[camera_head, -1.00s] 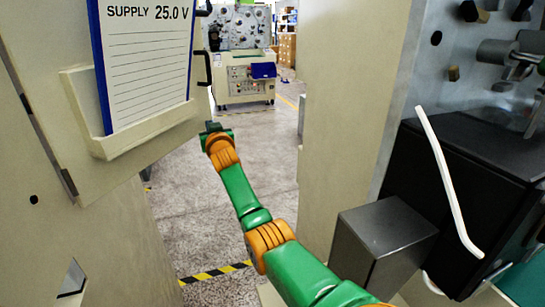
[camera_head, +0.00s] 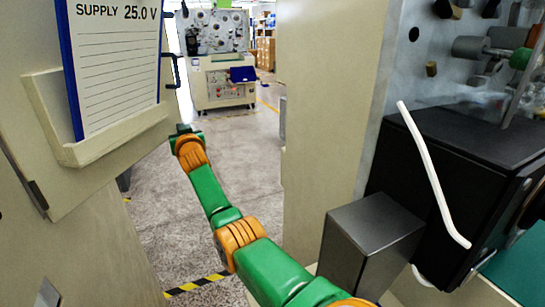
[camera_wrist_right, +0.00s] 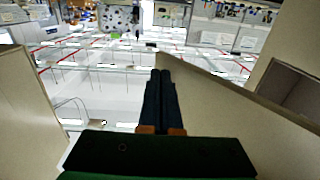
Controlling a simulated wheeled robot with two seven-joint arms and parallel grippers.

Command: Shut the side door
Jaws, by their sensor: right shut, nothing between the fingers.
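The side door (camera_head: 130,150) is a beige panel standing open at the left of the head view. It carries a card marked "SUPPLY 25.0 V" (camera_head: 115,60) in a beige holder (camera_head: 95,140) and a black handle (camera_head: 171,70) at its far edge. My right gripper (camera_head: 183,129) is beside the door's lower far corner; I cannot tell whether it touches. In the right wrist view my right gripper's dark fingers (camera_wrist_right: 163,78) are together with nothing between them. A beige panel (camera_wrist_right: 225,90) lies close to their right. My left gripper is not in view.
A beige cabinet wall (camera_head: 325,120) stands right of my arm. Beyond it are a dark box (camera_head: 370,240), a black unit (camera_head: 450,170) and a white bent rod (camera_head: 432,170). Another machine (camera_head: 218,60) stands far back. Speckled floor (camera_head: 240,160) lies open between door and wall.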

